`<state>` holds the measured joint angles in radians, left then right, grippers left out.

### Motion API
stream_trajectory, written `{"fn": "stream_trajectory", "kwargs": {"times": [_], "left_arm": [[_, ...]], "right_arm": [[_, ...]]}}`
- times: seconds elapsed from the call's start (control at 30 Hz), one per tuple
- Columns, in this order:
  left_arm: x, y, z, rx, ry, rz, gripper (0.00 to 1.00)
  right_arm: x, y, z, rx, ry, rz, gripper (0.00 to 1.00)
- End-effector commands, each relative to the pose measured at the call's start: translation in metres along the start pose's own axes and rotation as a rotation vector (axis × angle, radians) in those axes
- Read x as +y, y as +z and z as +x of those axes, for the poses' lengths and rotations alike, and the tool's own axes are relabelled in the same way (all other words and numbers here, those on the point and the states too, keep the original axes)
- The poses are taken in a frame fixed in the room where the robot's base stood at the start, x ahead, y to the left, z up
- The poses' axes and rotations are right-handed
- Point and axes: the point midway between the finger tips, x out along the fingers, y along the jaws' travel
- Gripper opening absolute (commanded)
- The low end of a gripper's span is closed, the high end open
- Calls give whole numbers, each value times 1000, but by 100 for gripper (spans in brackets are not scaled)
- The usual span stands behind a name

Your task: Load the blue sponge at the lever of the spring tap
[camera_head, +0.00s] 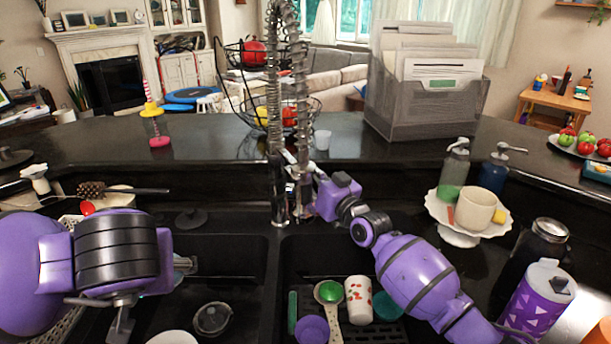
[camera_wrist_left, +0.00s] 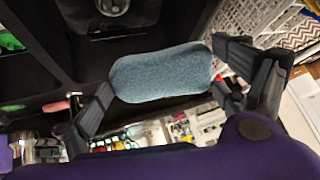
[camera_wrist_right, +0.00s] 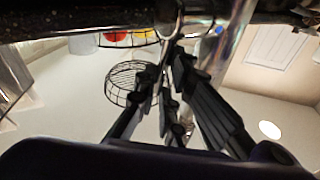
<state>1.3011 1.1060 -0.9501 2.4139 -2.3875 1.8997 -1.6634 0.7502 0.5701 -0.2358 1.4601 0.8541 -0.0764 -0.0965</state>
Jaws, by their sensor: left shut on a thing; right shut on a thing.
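The blue sponge (camera_wrist_left: 160,73) is gripped between the fingers of my left gripper (camera_wrist_left: 165,84) in the left wrist view, above dark surfaces. The spring tap (camera_head: 276,150) stands upright behind the divider between the basins. My right gripper (camera_head: 312,172) is at the tap's side, closed on its lever. In the right wrist view its fingers (camera_wrist_right: 166,92) close around a thin metal part by the tap body (camera_wrist_right: 169,20); they hide most of the lever.
The right basin holds a dotted cup (camera_head: 359,300), a purple cup (camera_head: 312,330) and a green-headed brush (camera_head: 329,292). A white stand (camera_head: 459,237) with a mug is to its right. A wire fruit basket (camera_head: 236,92) stands behind the tap. The left basin holds a strainer (camera_head: 212,318).

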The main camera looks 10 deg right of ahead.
Motion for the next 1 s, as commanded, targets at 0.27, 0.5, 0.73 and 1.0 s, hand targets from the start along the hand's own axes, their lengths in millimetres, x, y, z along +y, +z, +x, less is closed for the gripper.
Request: {"fn": "stream_trajectory", "kwargs": {"times": [0.27,0.5,0.73,1.0], "left_arm": [[10,36,41,-61,0,15,70],[10,35,40,-59,0,15,70],[10,35,40,-59,0,15,70],[10,35,40,-60,0,15,70]], "right_arm": [[-3,7,-7,90,-19,-59,0],[-4,2,-7,100,-22,-66,0],[-5,2,-7,101,-22,-66,25],[-5,1,-7,102,-22,-66,28]]}}
